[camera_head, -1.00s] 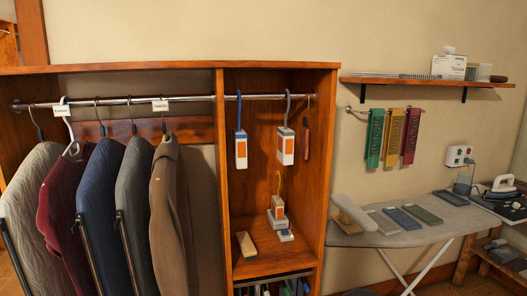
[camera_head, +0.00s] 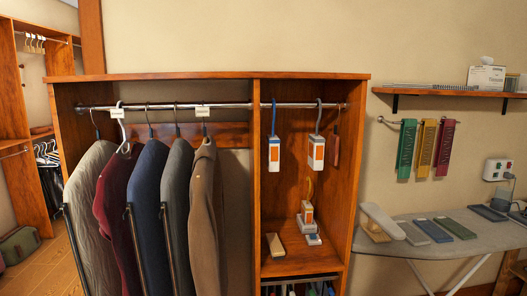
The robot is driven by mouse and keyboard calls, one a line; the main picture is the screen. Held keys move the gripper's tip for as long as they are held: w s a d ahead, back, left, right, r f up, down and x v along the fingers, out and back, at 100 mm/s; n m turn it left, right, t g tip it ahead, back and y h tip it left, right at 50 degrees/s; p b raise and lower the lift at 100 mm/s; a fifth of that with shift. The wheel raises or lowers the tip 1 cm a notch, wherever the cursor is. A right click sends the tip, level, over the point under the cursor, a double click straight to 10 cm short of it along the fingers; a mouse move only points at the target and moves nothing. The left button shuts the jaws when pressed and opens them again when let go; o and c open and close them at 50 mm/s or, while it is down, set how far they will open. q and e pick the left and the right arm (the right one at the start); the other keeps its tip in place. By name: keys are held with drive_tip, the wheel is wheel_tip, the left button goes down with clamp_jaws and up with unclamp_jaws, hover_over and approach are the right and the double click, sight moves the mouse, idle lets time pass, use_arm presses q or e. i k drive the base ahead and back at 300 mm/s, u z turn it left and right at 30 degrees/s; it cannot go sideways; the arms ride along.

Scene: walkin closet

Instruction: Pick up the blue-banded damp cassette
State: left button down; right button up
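A white cassette with an orange panel and a blue hook (camera_head: 274,153) hangs from the rail in the narrow right bay of the wardrobe. Beside it, a similar white and orange cassette with a grey hook (camera_head: 316,153) hangs from the same rail. A third, smaller-looking one with a yellow loop (camera_head: 307,214) stands on a base on the shelf below. Blue shows near the bottom edges of the hanging ones, but bands are too small to tell for sure. Neither of my grippers is in view.
Several jackets (camera_head: 206,220) hang in the left bay, apart from the cassettes by a wooden divider (camera_head: 256,190). A wooden block (camera_head: 275,245) lies on the shelf. An ironing board (camera_head: 400,245) stands at the right. Open floor (camera_head: 45,262) shows at the left.

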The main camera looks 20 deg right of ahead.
sight(272, 147)
drive_tip(key=i, duration=0.85)
drive_tip(key=z, duration=0.05)
